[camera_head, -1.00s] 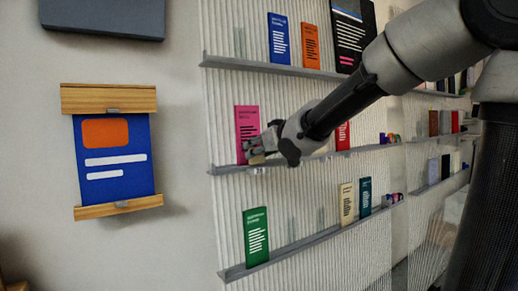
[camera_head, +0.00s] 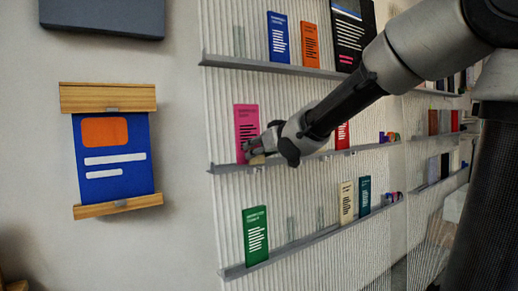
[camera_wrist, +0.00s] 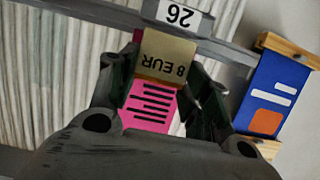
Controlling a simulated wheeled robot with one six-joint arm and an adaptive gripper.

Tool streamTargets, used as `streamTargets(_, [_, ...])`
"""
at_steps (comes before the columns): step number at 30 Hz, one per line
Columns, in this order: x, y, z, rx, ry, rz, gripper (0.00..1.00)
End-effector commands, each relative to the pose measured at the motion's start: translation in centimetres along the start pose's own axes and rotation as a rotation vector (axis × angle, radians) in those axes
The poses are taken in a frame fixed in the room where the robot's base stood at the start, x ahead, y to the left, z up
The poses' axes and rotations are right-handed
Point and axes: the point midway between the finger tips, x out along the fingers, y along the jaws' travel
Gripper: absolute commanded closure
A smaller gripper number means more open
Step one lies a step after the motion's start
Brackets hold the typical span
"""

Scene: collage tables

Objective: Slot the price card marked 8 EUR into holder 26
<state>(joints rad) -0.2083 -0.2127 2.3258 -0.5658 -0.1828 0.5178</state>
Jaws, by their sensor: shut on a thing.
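The price card marked 8 EUR (camera_wrist: 166,56) is a small tan card, seen upside down in the wrist view between my fingers. My gripper (camera_wrist: 163,72) is shut on it. Holder 26 (camera_wrist: 179,14) is a white-labelled holder on the shelf edge, just beyond the card. The card's far edge meets or overlaps the holder's near edge in this view; I cannot tell if it is inside the slot. In the head view my gripper (camera_head: 256,150) is at the middle shelf's left end, in front of a pink booklet (camera_head: 246,122). The card is mostly hidden there.
The middle shelf (camera_head: 225,168) carries the pink booklet and a red one (camera_head: 342,134). An upper shelf (camera_head: 235,63) and a lower shelf (camera_head: 290,250) hold more booklets. A blue poster with wooden rails (camera_head: 115,185) hangs on the wall to the left.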

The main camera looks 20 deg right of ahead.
Motion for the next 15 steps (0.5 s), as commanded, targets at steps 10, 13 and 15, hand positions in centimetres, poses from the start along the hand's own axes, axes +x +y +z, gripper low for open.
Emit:
streamTargets(10, [0.22, -0.02, 0.75, 0.001, 0.0, 0.0, 0.61])
streamTargets(13, [0.22, -0.02, 0.75, 0.001, 0.0, 0.0, 0.61])
streamTargets(15, [0.22, -0.02, 0.75, 0.0, 0.0, 0.0, 0.61])
